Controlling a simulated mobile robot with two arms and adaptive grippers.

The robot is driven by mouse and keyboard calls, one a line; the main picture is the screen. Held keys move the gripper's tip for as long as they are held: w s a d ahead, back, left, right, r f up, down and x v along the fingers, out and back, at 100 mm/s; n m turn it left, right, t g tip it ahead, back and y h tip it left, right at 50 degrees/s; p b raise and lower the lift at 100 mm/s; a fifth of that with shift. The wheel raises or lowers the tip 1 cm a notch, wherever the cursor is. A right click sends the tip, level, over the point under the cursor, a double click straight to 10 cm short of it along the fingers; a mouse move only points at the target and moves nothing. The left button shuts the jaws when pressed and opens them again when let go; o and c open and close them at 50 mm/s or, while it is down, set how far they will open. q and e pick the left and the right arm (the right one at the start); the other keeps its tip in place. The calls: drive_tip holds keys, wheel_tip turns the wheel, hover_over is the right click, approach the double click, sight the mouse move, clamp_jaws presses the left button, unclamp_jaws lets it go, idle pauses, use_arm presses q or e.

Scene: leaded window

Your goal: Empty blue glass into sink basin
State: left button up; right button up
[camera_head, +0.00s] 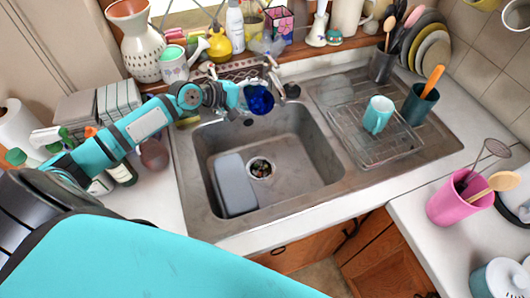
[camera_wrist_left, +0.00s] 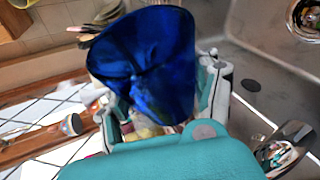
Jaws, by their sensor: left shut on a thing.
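The blue glass (camera_head: 259,99) is above the far edge of the steel sink basin (camera_head: 318,150), near the tap, in the head view. My left gripper (camera_head: 243,96) is shut on it. The left wrist view shows the dark blue glass (camera_wrist_left: 145,60) large between the fingers of my left gripper (camera_wrist_left: 165,100). In the head view the glass looks tilted, with its dark opening toward the camera. Whether anything is inside it is hard to tell. My right gripper does not show.
A grey tub (camera_head: 236,185) stands in the basin's left part, beside the drain (camera_head: 261,168). Tap handles (camera_head: 291,90) are close to the glass. A crowded sill lies behind.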

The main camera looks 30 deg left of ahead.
sight(257, 105)
use_arm(q)
drive_tip(key=shift+s+d+f+m+t, duration=0.3)
drive_tip(key=shift+d+f+m, duration=0.1)
drive_tip(key=shift+f, duration=0.3)
drive_tip(key=shift+f+y+b, duration=0.3)
drive_tip(key=shift+f+b, duration=0.05)
drive_tip(key=shift+f, duration=0.05)
drive_tip(key=shift+w+a+t, duration=0.15)
drive_tip(key=shift+t, duration=0.15)
drive_tip(key=shift+a+m, duration=0.1)
drive_tip(key=shift+m, duration=0.2)
drive_tip(key=shift+f+m+t+y+p, duration=0.3)
drive_tip(key=shift+f+m+t+p, duration=0.1)
drive_tip(key=shift+m+t+p, duration=0.15)
idle(0.3)
drive_tip(key=shift+f, duration=0.15)
